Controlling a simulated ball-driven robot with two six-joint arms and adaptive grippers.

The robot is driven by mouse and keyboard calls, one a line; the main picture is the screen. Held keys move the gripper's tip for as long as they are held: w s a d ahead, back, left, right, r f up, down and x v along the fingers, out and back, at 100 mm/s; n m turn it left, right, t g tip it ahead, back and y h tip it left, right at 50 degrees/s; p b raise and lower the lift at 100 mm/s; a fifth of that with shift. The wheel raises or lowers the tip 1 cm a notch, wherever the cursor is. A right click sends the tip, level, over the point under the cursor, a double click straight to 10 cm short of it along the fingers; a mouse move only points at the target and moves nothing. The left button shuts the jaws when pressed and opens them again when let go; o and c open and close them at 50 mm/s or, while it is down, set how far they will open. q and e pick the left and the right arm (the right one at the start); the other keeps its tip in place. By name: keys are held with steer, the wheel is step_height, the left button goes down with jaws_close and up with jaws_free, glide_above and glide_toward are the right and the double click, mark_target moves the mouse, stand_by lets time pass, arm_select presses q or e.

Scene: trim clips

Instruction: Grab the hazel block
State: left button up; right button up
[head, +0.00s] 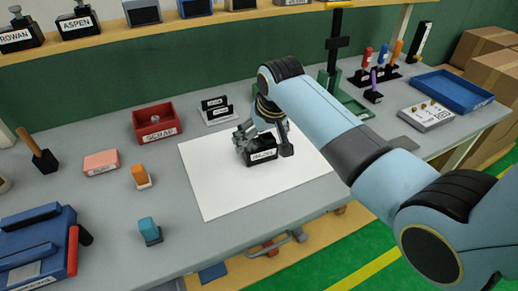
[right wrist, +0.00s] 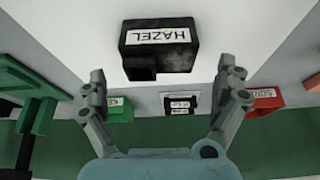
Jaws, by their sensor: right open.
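The hazel block (head: 262,155) is a black block with a white label, standing on the white sheet (head: 220,190) on the grey bench. In the right wrist view the block (right wrist: 160,62) shows its label "HAZEL" upside down. My right gripper (head: 262,140) is over the block in the head view and partly covers it. In the right wrist view the right gripper (right wrist: 167,85) is open, with its fingers apart on either side and the block between and beyond the tips. No contact is visible. My left gripper is not in view.
A green stand (head: 345,100) is to the right. A blue tray (head: 452,92) lies farther right. The sheet's front part is clear.

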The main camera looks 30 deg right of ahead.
mark_target(259, 143)
steer(key=x, duration=0.4)
steer(key=shift+w+f, duration=0.2)
steer(key=shift+w, duration=0.05)
steer(key=c, duration=1.1)
steer(key=shift+o, duration=0.2)
steer(key=shift+r, duration=0.15)
